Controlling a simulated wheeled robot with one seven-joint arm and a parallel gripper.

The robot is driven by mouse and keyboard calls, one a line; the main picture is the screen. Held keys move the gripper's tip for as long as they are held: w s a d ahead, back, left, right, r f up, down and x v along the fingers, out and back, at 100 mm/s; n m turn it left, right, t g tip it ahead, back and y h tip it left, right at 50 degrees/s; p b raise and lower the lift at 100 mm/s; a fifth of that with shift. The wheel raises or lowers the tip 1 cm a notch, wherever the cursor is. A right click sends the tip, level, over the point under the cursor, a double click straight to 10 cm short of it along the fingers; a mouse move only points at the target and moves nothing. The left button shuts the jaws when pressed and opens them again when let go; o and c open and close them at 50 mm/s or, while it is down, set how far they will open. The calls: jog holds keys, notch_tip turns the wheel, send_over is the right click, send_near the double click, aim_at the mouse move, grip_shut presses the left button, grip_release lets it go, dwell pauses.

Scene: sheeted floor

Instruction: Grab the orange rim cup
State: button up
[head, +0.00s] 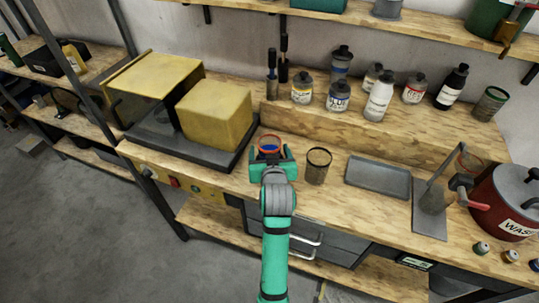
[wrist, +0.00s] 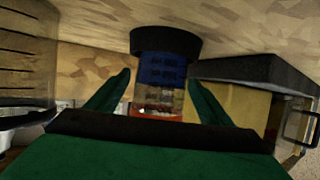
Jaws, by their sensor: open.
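The orange rim cup (head: 269,141) stands on the workbench, just beyond my gripper (head: 271,162) in the head view. It shows an orange-red rim and blue inside. In the wrist view, which looks upside down, the cup (wrist: 163,72) is in the middle, with a black end at the top, a blue band, a clear part and orange at the bottom. My gripper (wrist: 158,82) is open, with one green finger toward each side of the cup. I cannot tell whether either finger touches it.
A dark-rimmed cup (head: 317,166) stands close to the right of my gripper. A yellow box on a dark base (head: 215,113) is close on the left. A grey tray (head: 378,178) and a red waste pot (head: 508,203) are farther right. Several bottles (head: 339,95) stand behind.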

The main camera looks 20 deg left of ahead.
jog(key=shift+c, duration=0.7)
jog(key=c, duration=1.2)
jog(key=shift+r, duration=0.1)
